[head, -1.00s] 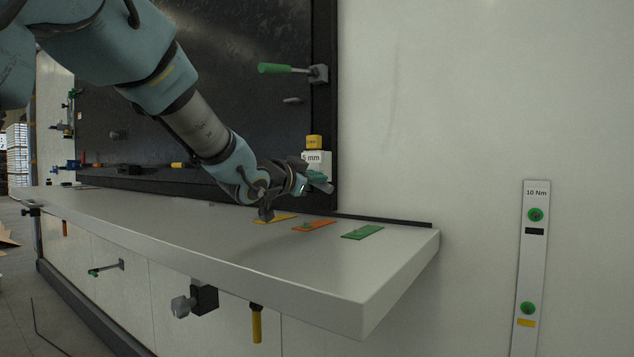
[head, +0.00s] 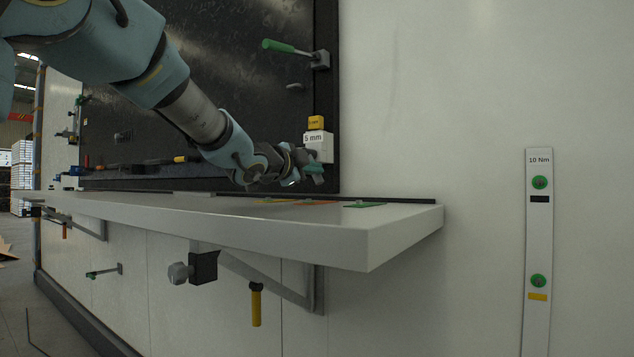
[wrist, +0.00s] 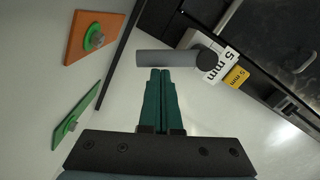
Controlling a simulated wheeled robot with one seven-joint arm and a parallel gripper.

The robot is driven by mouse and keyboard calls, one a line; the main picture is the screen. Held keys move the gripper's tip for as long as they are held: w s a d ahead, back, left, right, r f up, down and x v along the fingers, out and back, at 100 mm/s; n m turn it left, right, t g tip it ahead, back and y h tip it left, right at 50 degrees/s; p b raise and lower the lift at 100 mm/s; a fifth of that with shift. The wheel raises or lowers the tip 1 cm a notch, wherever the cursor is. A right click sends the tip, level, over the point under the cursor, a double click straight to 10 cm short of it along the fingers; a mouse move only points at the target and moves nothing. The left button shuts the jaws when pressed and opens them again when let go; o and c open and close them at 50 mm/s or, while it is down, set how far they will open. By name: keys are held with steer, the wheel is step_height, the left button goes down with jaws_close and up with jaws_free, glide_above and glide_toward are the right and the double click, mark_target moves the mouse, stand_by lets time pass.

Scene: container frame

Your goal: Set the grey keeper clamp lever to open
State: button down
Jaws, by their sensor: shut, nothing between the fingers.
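A grey clamp lever (wrist: 167,58) shows in the wrist view as a thick bar with a dark round end on its right, beside a block labelled "5 mm" (head: 317,139). The bar lies crosswise just beyond my fingertips. My gripper (wrist: 160,71) has its green fingers shut together with nothing between them. The tips are at or very near the bar; I cannot tell if they touch. In the head view my gripper (head: 316,169) is just below the labelled block, above the shelf, and largely covers the lever.
A white shelf (head: 250,228) runs below my arm, with green (head: 363,205) and orange (head: 318,202) plates on it. A green-handled clamp (head: 293,49) sits higher on the dark panel. A grey knob (head: 178,273) and yellow handle (head: 256,306) hang under the shelf.

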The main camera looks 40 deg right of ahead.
steer(key=m+b, duration=0.1)
steer(key=w+f+m+b, duration=0.1)
steer(key=m+b, duration=0.1)
steer(key=shift+w+a+f+m, duration=0.25)
steer(key=shift+w+f+m, duration=0.1)
steer(key=shift+m, duration=0.05)
steer(key=shift+w+m+b, duration=0.25)
steer(key=shift+m+b, duration=0.35)
steer(key=shift+b, duration=0.15)
steer(key=shift+s, duration=0.1)
